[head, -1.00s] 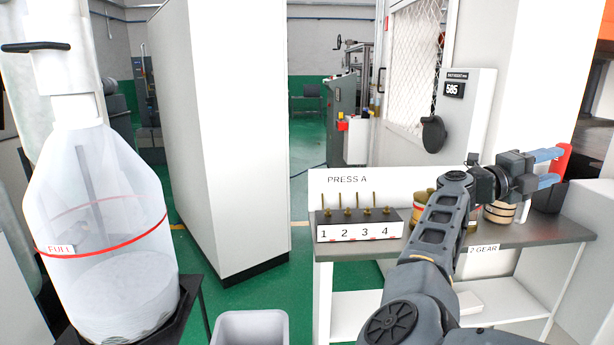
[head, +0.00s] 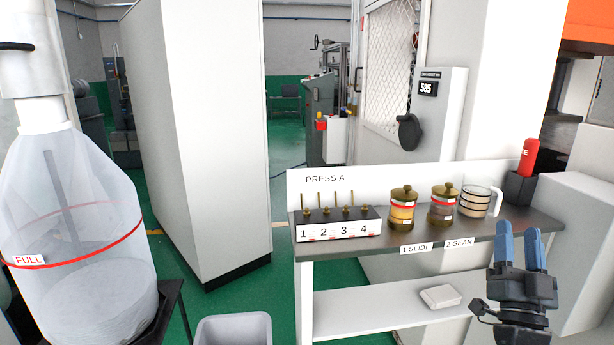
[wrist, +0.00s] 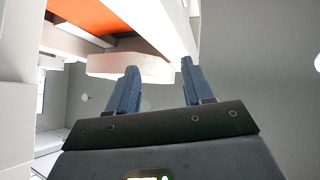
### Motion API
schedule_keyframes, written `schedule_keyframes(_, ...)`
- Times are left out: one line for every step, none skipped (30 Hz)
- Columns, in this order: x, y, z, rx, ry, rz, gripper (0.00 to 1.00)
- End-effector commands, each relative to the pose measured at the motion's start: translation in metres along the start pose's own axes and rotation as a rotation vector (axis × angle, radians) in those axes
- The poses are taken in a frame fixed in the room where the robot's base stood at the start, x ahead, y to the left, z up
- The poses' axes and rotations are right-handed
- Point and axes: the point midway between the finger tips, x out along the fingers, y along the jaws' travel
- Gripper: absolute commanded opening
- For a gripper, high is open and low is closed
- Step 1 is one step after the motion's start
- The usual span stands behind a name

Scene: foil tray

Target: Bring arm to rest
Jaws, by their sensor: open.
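My gripper (head: 520,246) is at the lower right of the head view, in front of the shelf unit's right end. Its two blue fingers point up, stand apart, and have nothing between them. In the wrist view my gripper (wrist: 158,85) is also open and empty, with pale machine panels and an orange surface beyond it. Most of the arm is out of the head view below; only the wrist end shows.
A hopper (head: 75,230) and a bin (head: 234,330) stand left.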

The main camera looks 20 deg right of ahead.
Motion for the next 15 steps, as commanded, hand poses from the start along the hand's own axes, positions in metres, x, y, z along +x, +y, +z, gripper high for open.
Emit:
schedule_keyframes(-0.020,-0.004,-0.001,-0.022,-0.046,-0.043,0.51)
schedule_keyframes(-0.030,-0.007,-0.001,-0.033,-0.072,-0.068,0.51)
schedule_keyframes(-0.045,-0.011,-0.002,-0.046,-0.105,-0.098,0.51)
schedule_keyframes(-0.056,-0.015,-0.002,-0.055,-0.132,-0.121,0.51)
schedule_keyframes(-0.067,-0.018,-0.003,-0.065,-0.158,-0.143,0.51)
schedule_keyframes(-0.082,-0.022,-0.005,-0.076,-0.193,-0.173,0.51)
schedule_keyframes(-0.094,-0.025,-0.006,-0.083,-0.221,-0.194,0.51)
schedule_keyframes(-0.105,-0.027,-0.008,-0.090,-0.247,-0.214,0.51)
schedule_keyframes(-0.121,-0.032,-0.011,-0.099,-0.283,-0.242,0.51)
schedule_keyframes(-0.133,-0.034,-0.013,-0.105,-0.312,-0.261,0.51)
schedule_keyframes(-0.145,-0.037,-0.016,-0.110,-0.339,-0.280,0.51)
schedule_keyframes(-0.161,-0.040,-0.020,-0.116,-0.375,-0.304,0.51)
schedule_keyframes(-0.173,-0.043,-0.023,-0.122,-0.404,-0.321,0.51)
schedule_keyframes(-0.185,-0.045,-0.027,-0.125,-0.431,-0.338,0.51)
schedule_keyframes(-0.201,-0.048,-0.032,-0.130,-0.469,-0.358,0.51)
